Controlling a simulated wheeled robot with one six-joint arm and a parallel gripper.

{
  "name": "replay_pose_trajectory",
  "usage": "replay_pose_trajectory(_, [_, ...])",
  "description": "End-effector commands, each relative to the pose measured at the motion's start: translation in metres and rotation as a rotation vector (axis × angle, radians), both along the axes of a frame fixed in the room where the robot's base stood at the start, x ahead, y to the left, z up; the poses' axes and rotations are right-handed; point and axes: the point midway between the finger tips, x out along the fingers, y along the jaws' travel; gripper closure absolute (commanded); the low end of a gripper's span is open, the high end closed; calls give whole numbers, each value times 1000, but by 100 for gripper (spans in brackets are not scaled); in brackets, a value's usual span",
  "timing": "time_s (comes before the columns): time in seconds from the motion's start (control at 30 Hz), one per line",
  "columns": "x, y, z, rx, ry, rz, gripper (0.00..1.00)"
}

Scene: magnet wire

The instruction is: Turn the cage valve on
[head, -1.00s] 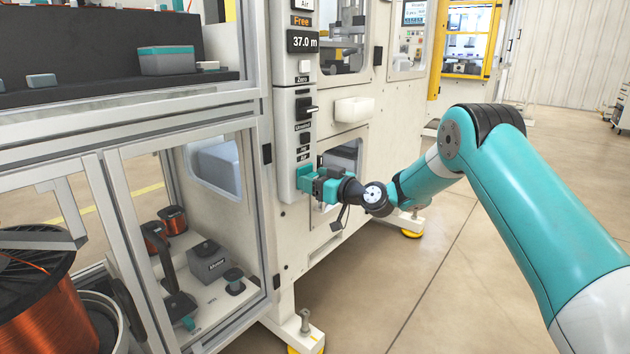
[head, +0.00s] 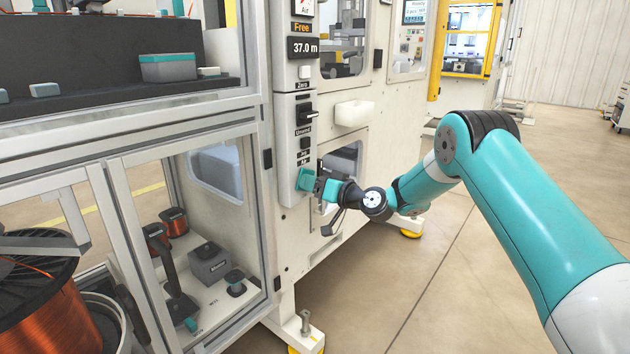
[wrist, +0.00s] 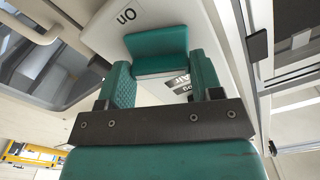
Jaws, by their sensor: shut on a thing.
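The valve handle is a teal block at the lower end of the pale control panel (head: 291,137); in the wrist view the handle (wrist: 160,50) sits between my two teal fingers. My gripper (head: 313,183) is shut on it. In the wrist view a label reading "On" (wrist: 128,16) shows on the panel beside the handle, and an "Air" label is partly hidden behind my gripper. My fingers cover part of the handle in the head view.
The glazed cage (head: 205,235) with a copper spool (head: 50,310) stands at left.

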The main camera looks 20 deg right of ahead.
Motion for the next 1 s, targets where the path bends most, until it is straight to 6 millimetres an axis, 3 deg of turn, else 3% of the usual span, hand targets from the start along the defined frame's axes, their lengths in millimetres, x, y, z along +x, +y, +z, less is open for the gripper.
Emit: replay_pose_trajectory(1.0, [0, -1, 1, 753, 549, -1, 64])
